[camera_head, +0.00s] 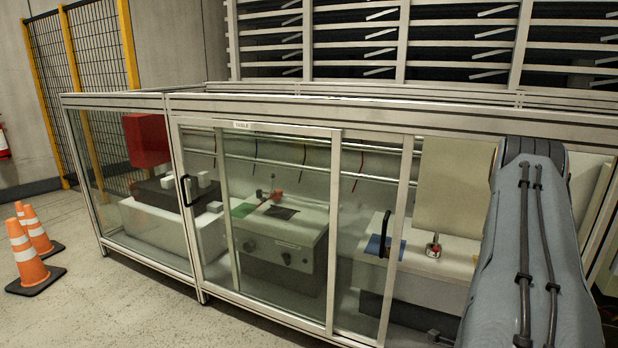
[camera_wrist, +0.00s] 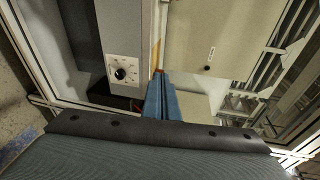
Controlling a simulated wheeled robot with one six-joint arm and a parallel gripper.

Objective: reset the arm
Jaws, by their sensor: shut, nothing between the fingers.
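My gripper (camera_wrist: 160,80) shows in the wrist view as two blue fingers lying together, shut and empty. Beyond the fingertips are a light grey panel with a black knob (camera_wrist: 120,73) to the left and a beige panel (camera_wrist: 213,50) to the right. I cannot tell whether the fingertips touch anything. In the head view my arm takes up the right side, and my gripper is hidden from that view.
A framed glass enclosure (camera_head: 265,132) with black door handles stands ahead. Behind its panes are a red box (camera_head: 146,140), a grey machine (camera_head: 278,250) and a beige panel (camera_head: 452,185). Orange cones (camera_head: 28,256) stand on open floor at left, near a yellow-framed mesh fence (camera_head: 128,45).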

